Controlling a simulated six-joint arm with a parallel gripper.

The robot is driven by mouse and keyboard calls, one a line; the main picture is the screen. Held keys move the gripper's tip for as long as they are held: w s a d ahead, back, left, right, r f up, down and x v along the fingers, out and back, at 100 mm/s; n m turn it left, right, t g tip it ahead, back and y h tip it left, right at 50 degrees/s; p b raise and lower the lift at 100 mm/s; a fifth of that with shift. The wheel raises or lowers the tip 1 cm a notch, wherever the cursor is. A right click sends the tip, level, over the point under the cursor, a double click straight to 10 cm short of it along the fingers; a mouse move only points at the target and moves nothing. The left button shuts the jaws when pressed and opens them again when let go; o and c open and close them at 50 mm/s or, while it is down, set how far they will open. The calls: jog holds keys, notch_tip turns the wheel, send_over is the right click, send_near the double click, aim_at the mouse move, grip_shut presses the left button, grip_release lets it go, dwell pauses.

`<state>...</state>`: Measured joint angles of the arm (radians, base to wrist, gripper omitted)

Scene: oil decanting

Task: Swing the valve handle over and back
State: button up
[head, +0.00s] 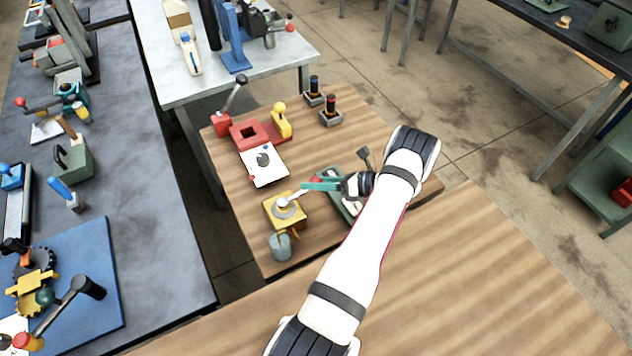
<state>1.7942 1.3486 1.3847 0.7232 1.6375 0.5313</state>
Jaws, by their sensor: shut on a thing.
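The valve is a yellow block (272,207) with a round grey disc on top, standing on the near part of the small wooden table. Its pale valve handle (293,198) points from the disc to the upper right, toward my gripper. My gripper (306,187) has teal fingers and reaches in from the right. It is shut on the outer end of the handle. The fingers hide that end, so the exact grip is hard to see. A grey-blue cup (281,248) stands just in front of the valve.
A green device (347,206) lies partly hidden under my arm. A white card with a grey knob (263,163), a red block (248,132) with levers and two dark joysticks (331,117) stand farther back. Bare wood lies left of the valve.

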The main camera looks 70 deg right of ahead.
grip_shut()
dwell(0.9)
